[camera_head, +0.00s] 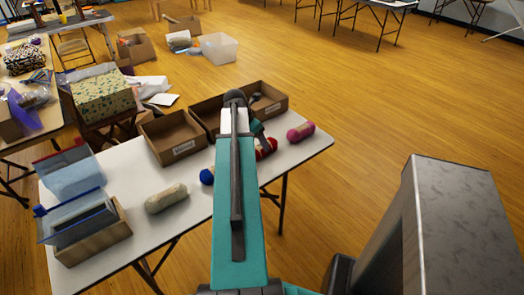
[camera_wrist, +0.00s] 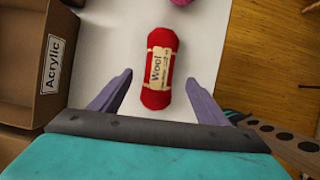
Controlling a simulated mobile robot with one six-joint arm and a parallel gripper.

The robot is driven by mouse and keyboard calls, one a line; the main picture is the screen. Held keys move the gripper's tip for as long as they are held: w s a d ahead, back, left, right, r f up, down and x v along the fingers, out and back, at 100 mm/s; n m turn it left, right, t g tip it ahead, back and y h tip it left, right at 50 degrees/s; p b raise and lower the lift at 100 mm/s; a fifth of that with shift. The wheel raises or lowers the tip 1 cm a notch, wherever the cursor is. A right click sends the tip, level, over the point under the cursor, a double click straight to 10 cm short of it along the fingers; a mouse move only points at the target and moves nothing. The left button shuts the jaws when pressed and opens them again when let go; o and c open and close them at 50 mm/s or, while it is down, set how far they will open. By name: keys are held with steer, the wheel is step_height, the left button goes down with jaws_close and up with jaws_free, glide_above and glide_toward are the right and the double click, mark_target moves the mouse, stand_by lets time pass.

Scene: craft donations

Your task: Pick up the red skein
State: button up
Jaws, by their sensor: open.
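The red skein (camera_wrist: 160,40) lies on the white table in the wrist view, with a cream band reading "Wool" around it. In the head view the red skein (camera_head: 266,148) is partly hidden behind my arm. My gripper (camera_wrist: 159,82) is open in the wrist view, with one finger to each side of the skein's lower end. The fingers look apart from the skein; I cannot tell how high they are above it. The gripper's tips are hidden in the head view.
A pink skein (camera_head: 300,132), a blue skein (camera_head: 207,176) and a cream skein (camera_head: 166,198) lie on the table (camera_head: 285,160). Cardboard boxes (camera_head: 172,138) stand along its back; the box labelled "Acrylic" (camera_wrist: 92,50) is close on the left in the wrist view.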

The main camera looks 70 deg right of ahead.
mark_target(262, 149)
steer(key=shift+p+x, duration=0.45)
steer(key=shift+x, duration=2.05)
steer(key=shift+w+d, duration=0.1)
steer(key=shift+d, duration=0.05)
steer(key=shift+c, duration=0.5)
steer(key=c, duration=1)
